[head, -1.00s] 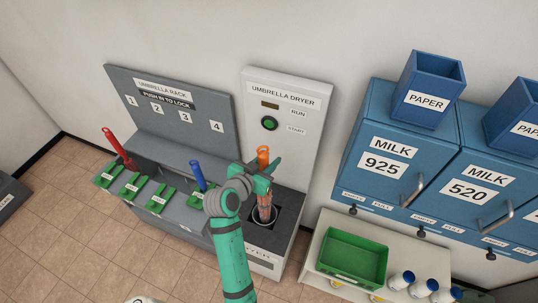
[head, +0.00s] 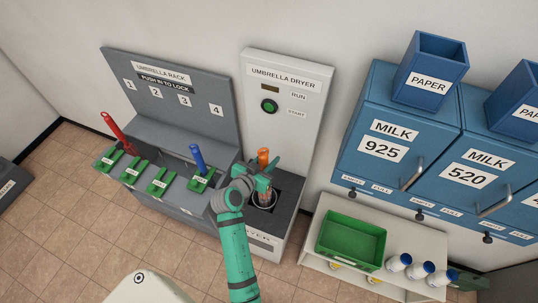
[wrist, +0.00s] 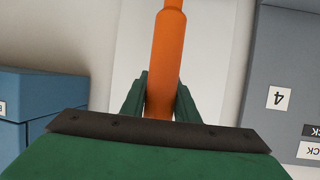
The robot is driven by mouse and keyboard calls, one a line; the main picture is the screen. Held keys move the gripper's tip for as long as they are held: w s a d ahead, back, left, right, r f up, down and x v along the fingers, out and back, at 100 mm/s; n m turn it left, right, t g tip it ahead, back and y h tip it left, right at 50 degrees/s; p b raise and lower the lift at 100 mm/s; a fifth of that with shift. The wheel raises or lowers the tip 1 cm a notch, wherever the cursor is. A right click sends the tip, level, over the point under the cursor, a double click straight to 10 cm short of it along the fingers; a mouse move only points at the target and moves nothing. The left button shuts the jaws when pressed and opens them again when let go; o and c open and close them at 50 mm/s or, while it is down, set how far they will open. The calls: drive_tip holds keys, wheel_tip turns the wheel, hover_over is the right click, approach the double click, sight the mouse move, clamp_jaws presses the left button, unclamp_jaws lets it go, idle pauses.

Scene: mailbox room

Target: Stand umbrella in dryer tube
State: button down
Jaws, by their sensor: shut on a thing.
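The orange umbrella (head: 263,156) stands upright at the umbrella dryer (head: 285,100). My gripper (head: 262,172) is shut on it just below its top end. Its lower part is at the round dryer tube (head: 264,200), whose rim shows around it; my gripper and arm hide part of this, and I cannot tell how deep it sits. In the wrist view the orange umbrella (wrist: 169,60) runs up between the two green fingers of my gripper (wrist: 160,100).
The umbrella rack (head: 170,90) at left holds a red umbrella (head: 115,130) and a blue umbrella (head: 197,158). Blue milk boxes (head: 400,130) hang at right above a shelf with a green crate (head: 352,240) and several bottles. The dryer has a green button (head: 269,106).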

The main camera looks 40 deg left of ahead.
wheel_tip(320, 180, down, 9)
idle(0.8)
drive_tip(key=c, duration=1.3)
unclamp_jaws()
drive_tip(key=a+v, duration=0.1)
drive_tip(key=v, duration=0.9)
drive_tip(key=shift+s+d+r, duration=0.25)
drive_tip(key=shift+s+d, duration=0.1)
drive_tip(key=shift+d, duration=0.2)
